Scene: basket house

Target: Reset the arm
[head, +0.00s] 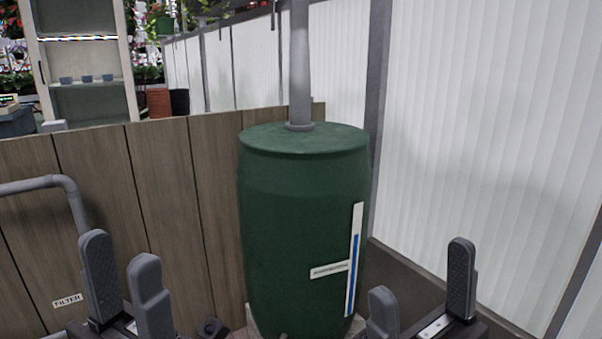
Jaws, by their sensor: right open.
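My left gripper (124,278) is at the bottom left of the head view, in front of a wood-panelled wall. Its two grey fingers stand apart with nothing between them, so it is open. My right gripper (421,288) is at the bottom right, in front of the lower right of a green barrel. Its two fingers are also apart and empty. Most of both arms is hidden below the picture's lower edge.
The green barrel (300,220) stands upright in the middle, with a grey pipe (299,65) rising from its top. The wooden wall (160,190) is at left, with a bent grey pipe (50,183) before it. White ribbed panels (480,130) close off the right. Shelves (85,65) stand beyond.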

